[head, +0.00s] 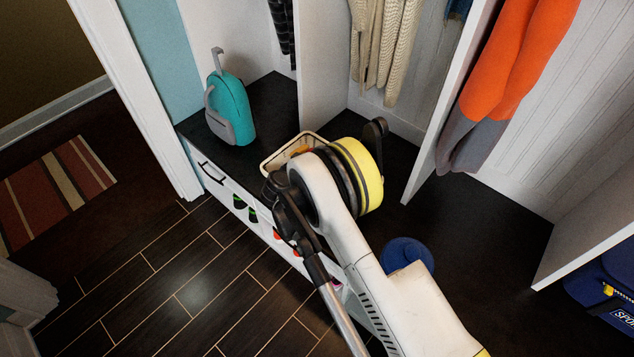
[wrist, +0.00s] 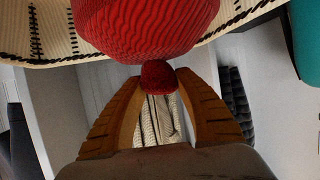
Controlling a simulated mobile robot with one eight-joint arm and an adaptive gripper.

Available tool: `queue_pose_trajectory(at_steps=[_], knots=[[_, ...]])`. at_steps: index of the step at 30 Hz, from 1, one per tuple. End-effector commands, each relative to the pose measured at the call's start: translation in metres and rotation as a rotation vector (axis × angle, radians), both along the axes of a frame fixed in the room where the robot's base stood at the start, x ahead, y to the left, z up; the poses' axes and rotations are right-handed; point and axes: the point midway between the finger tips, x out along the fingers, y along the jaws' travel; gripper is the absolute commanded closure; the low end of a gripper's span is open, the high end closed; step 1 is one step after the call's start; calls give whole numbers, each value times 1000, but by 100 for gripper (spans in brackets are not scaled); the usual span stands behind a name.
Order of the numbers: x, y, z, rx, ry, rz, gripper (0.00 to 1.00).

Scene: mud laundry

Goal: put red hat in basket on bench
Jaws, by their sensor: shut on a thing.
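The red knit hat (wrist: 150,30) fills the top middle of the wrist view, with its round red bobble (wrist: 158,75) toward me. My gripper (wrist: 158,82) is shut on the bobble, with one orange-brown finger on each side. The cream basket (wrist: 50,40) with dark stitching spreads behind the hat in the wrist view. In the head view the basket (head: 270,165) stands on the dark bench (head: 270,100), partly covered by my arm. The hat overlaps the basket in the wrist view; I cannot tell how deep it sits. The head view hides the hat behind my arm.
A teal backpack (head: 228,108) stands on the bench left of the basket, near a white divider (head: 325,70). A blue round item (head: 407,254) lies on the bench to the right. Clothes (head: 385,40) hang behind. Shoes (head: 252,214) sit in cubbies below.

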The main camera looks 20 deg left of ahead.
Motion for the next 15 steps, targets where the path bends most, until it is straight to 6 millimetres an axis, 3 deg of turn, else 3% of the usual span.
queue_pose_trajectory(at_steps=[5,15], knots=[[0,0,-41,0,0,0,100],[1,-1,-84,0,0,-1,100]])
